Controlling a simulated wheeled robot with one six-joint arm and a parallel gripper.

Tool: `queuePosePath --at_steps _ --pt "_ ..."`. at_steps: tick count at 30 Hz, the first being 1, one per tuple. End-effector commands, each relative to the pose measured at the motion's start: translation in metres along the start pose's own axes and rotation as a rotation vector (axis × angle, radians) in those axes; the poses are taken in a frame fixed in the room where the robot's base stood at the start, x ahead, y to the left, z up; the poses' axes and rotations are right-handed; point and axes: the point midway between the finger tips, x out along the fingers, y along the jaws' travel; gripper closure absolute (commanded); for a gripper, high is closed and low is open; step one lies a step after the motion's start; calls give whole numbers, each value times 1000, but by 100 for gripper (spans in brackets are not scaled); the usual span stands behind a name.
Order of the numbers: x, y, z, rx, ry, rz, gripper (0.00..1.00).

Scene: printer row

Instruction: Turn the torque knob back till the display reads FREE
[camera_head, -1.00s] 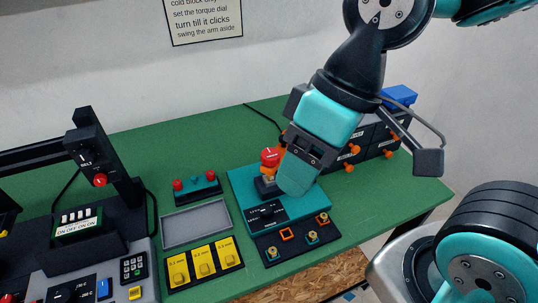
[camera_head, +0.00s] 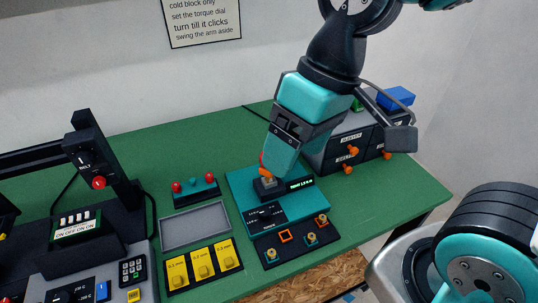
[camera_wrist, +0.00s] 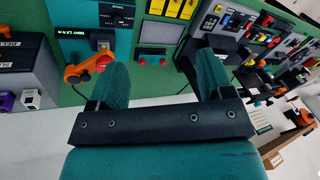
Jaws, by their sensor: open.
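The teal torque station (camera_head: 236,185) stands on the green bench. Its small dark display (camera_head: 300,184) shows lit text that seems to begin with TIGHT; the number is too small to read surely. The display also shows in the wrist view (camera_wrist: 72,32). A red knob-like part (camera_head: 262,159) stands above the station's black block, mostly hidden behind my gripper (camera_head: 273,168). My gripper points down close over it; contact cannot be told. In the wrist view its two teal fingers (camera_wrist: 162,62) are apart, with an orange arm-like part (camera_wrist: 88,66) left of them.
A grey drawer unit (camera_head: 328,148) with orange handles stands just right of my gripper. Left are a grey tray (camera_head: 194,224), a panel with red knobs (camera_head: 195,190) and yellow blocks (camera_head: 202,267). A dark panel (camera_head: 292,239) lies in front. Open bench lies behind the station.

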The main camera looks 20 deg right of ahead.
Motion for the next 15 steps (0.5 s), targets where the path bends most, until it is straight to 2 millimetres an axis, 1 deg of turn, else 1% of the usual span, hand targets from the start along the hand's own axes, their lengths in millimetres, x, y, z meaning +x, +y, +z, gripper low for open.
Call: queuePosePath --at_steps 1,2,3,6,9,12,15 --pt "-2 15 -22 100 -13 36 26" --pt "-3 25 -35 171 -21 62 26" --pt "-4 38 -53 274 -27 99 26" --pt "-4 72 -93 525 -35 187 26" --pt "-2 98 -122 735 -29 257 26" --pt "0 115 -140 872 -20 301 26" --pt "3 122 -146 932 -15 320 26"
